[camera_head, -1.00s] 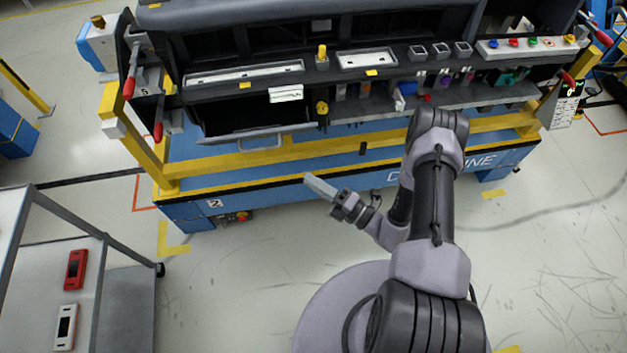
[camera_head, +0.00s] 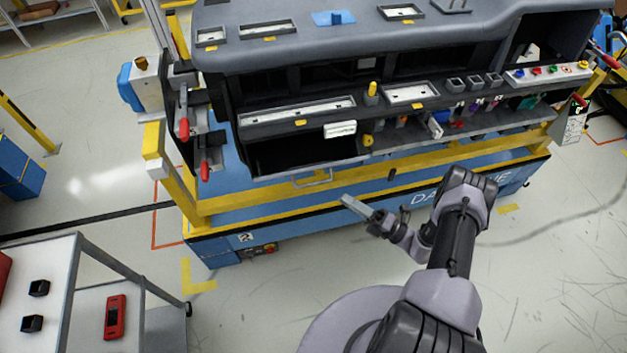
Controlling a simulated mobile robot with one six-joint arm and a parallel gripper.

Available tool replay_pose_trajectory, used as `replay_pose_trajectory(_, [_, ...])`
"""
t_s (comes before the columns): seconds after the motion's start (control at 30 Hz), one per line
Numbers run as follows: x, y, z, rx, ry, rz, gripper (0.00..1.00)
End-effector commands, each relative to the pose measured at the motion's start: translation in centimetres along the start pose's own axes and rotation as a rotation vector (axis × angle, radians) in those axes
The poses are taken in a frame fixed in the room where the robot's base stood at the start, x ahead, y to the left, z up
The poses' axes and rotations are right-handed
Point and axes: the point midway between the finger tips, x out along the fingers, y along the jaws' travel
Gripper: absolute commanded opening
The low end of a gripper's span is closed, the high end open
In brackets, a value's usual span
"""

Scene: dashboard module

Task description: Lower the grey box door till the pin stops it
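The grey box (camera_head: 285,152) is a dark, open-fronted compartment at the lower left of the dashboard module. Its grey door seems to show only as a thin edge (camera_head: 312,165) along the bottom of the opening, with a pale bar handle (camera_head: 315,180) below it. How far the door is lowered is hard to tell. A yellow knob (camera_head: 367,141) sits at the box's right side; I cannot tell if it is the pin. My gripper (camera_head: 349,202) is in front of the module, below and right of the handle, apparently apart from it. Its fingers overlap from this side.
A yellow rail (camera_head: 440,176) and blue base (camera_head: 300,232) run below the box. A white latch-like piece (camera_head: 340,129) sits above the opening. A cart (camera_head: 62,250) with a red device (camera_head: 115,317) stands at lower left. Floor between cart and base is clear.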

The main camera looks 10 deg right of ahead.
Motion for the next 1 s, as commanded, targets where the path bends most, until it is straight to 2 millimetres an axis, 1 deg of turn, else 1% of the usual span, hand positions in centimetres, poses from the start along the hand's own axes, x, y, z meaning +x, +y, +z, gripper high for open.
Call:
replay_pose_trajectory(0.03, [1.5,0.0,-0.1,0.001,0.006,0.002,0.20])
replay_pose_trajectory(0.2, [5.7,0.0,-0.1,-0.001,0.004,0.001,0.20])
replay_pose_trajectory(0.3, [7.6,0.0,-0.1,-0.001,0.003,0.001,0.20])
replay_pose_trajectory(0.4, [9.0,-0.1,-0.1,-0.001,0.002,0.000,0.20])
replay_pose_trajectory(0.5, [9.9,0.0,-0.1,-0.001,0.001,0.000,0.20])
replay_pose_trajectory(0.6, [10.4,0.0,0.0,-0.001,0.000,-0.001,0.20])
replay_pose_trajectory(0.83, [10.5,0.0,0.0,-0.001,-0.001,-0.001,0.20])
replay_pose_trajectory(0.87, [10.5,0.0,0.0,-0.001,-0.001,-0.001,0.18])
replay_pose_trajectory(0.9, [10.5,0.0,0.0,-0.001,-0.001,-0.001,0.10])
replay_pose_trajectory(0.97, [10.5,0.0,0.0,-0.001,-0.001,-0.001,0.00])
replay_pose_trajectory(1.0, [10.4,0.0,0.0,-0.001,-0.001,-0.001,0.00])
